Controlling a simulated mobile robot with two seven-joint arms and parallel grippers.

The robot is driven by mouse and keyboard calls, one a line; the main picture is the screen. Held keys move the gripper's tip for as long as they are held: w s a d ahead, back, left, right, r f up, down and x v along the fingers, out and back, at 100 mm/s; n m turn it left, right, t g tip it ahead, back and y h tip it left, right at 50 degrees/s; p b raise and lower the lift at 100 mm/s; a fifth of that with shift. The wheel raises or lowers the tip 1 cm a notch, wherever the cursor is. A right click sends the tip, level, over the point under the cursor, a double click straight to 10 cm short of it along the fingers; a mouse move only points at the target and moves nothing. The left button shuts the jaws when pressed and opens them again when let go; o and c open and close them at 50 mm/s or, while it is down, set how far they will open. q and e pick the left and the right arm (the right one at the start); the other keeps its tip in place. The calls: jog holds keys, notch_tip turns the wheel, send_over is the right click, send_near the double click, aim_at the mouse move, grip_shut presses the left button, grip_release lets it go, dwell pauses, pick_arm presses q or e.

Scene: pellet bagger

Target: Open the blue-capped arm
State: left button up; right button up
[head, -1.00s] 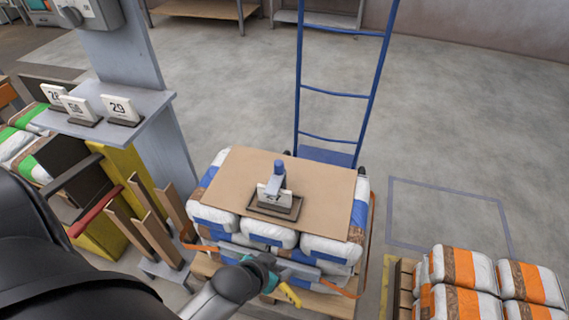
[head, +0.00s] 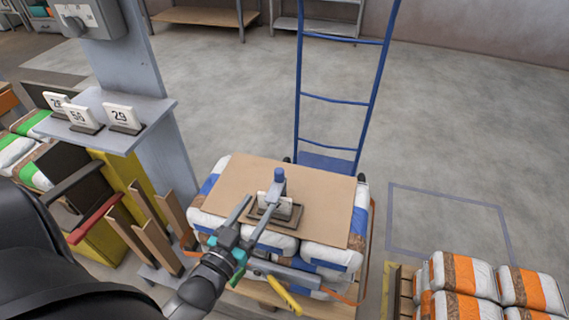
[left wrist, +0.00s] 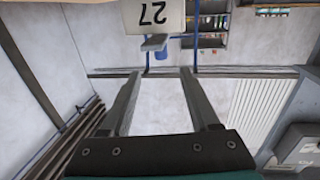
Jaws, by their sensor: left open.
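The blue-capped arm (head: 279,180) is a short grey arm with a blue cap, on a small dark tray holding a white number card. It lies on the cardboard sheet (head: 315,200) over the stacked bags. In the left wrist view the card, numbered 27 (left wrist: 155,15), appears upside down at the top, ahead of the fingers. My left gripper (head: 262,206) is open, its fingers reaching over the front edge of the cardboard toward the tray. Its two fingers also show in the left wrist view (left wrist: 160,75), with nothing between them. My right gripper is out of view.
A grey bar with a yellow handle (head: 284,296) sits at the front of the bag stack. A blue hand truck (head: 330,95) stands behind. Orange-striped bags (head: 465,275) are at right. A shelf with number cards (head: 121,118) and wooden posts (head: 155,240) stand at left.

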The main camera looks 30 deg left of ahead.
aim_at(281, 169)
pick_arm(q)
jog(key=w, duration=0.2)
jog(key=w+b, duration=0.1)
jog(key=w, duration=0.2)
jog(key=w+a, duration=0.1)
jog(key=w, duration=0.2)
jog(key=shift+w+r+b, duration=0.1)
jog(key=shift+w+b, duration=0.1)
jog(key=shift+b, duration=0.1)
jog(key=w, duration=0.3)
jog(key=w+b, duration=0.1)
jog(key=w, duration=0.2)
jog(key=shift+w+a, duration=0.2)
jog(key=shift+w, duration=0.15)
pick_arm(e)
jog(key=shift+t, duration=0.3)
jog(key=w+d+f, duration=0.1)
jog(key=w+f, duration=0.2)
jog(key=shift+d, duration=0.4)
pick_arm(q)
grip_shut()
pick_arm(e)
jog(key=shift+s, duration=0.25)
